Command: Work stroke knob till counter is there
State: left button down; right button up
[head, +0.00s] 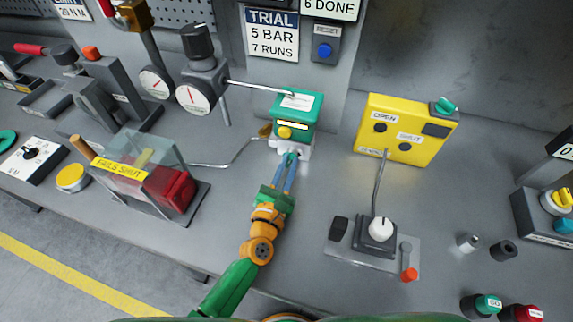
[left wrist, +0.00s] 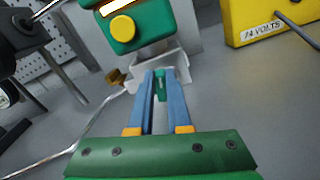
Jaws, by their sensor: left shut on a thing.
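A green actuator (head: 297,107) with a yellow round knob (head: 285,132) stands on a light grey valve body (head: 302,150) at the centre. The yellow knob also shows in the left wrist view (left wrist: 123,28). My left gripper (head: 291,157) is below the actuator, its blue fingers shut on a small green tab (left wrist: 160,86) at the front of the valve body. A white knob (head: 380,229) sits on a grey box to the right, apart from the gripper. I see no label reading stroke. A sign at the top reads "6 DONE" (head: 330,9). My right gripper is not in view.
A yellow box (head: 405,130) marked OPEN and SHUT stands right of the actuator, with a cable to the white knob's box. A sign (head: 272,35) reads "TRIAL 5 BAR 7 RUNS". A clear-covered box (head: 135,155) stands left. Bench is clear just right of my left gripper.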

pick_arm(q)
jog(key=shift+s+d+f+m, duration=0.1)
jog(key=shift+d+m, duration=0.05)
jog(key=shift+m, duration=0.7)
jog(key=shift+d+f+m, duration=0.1)
jog(key=shift+m, duration=0.75)
jog(key=c, duration=0.9)
grip_release()
jog(key=shift+o, duration=0.2)
jog(key=v, duration=0.7)
jog(key=shift+r+b, duration=0.1)
jog(key=shift+b, duration=0.3)
